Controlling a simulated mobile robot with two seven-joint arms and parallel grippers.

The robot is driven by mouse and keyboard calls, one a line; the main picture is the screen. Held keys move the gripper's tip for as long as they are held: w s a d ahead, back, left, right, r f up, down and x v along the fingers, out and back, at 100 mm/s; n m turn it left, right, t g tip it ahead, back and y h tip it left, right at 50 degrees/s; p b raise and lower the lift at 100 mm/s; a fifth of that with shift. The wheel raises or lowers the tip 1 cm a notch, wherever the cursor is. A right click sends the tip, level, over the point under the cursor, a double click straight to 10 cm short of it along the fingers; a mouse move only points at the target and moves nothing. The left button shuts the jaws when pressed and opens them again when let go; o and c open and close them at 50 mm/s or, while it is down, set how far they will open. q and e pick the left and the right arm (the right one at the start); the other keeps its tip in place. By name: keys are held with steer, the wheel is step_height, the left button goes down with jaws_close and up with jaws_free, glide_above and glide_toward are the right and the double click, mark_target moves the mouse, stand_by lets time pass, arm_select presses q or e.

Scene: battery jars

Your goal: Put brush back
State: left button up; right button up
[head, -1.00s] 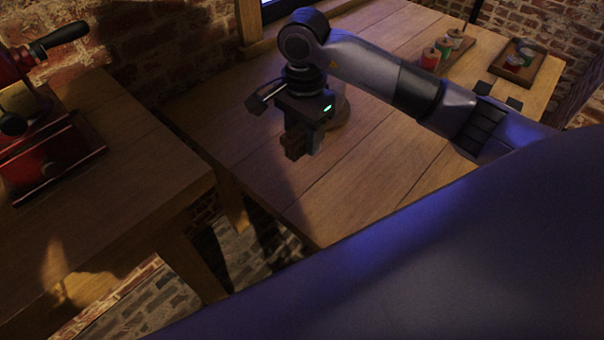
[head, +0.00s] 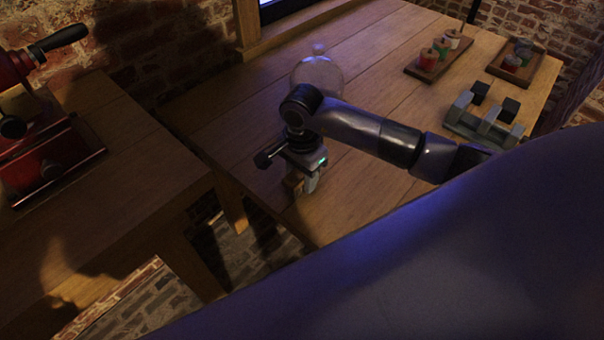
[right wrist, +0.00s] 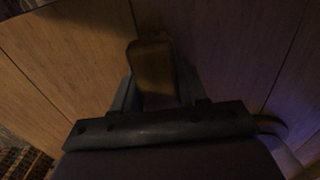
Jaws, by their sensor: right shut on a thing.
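My right gripper (head: 304,185) is low over the front left edge area of the wooden table (head: 370,200), pointing down. It is shut on a brown wooden piece (head: 294,183), which looks like the brush. In the right wrist view the piece (right wrist: 152,72) sits between the two fingers, with the table's planks behind it. That view is dark, so bristles cannot be made out, and I cannot tell whether the piece touches the table. My left gripper is not in view.
A round glass vessel (head: 318,72) stands behind my right arm. A grey rack with dark blocks (head: 484,122) is at the right. Two wooden trays with small jars (head: 420,72) (head: 497,70) are at the back right. A red machine (head: 50,160) stands on the separate left table (head: 140,155).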

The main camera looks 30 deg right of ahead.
steer(key=shift+f, duration=0.1)
steer(key=shift+f, duration=0.15)
steer(key=o, duration=1)
steer(key=shift+r, duration=0.2)
steer(key=shift+r, duration=0.2)
step_height(320, 180, up, 12)
steer(key=shift+f+b, duration=0.15)
steer(key=shift+b, duration=0.25)
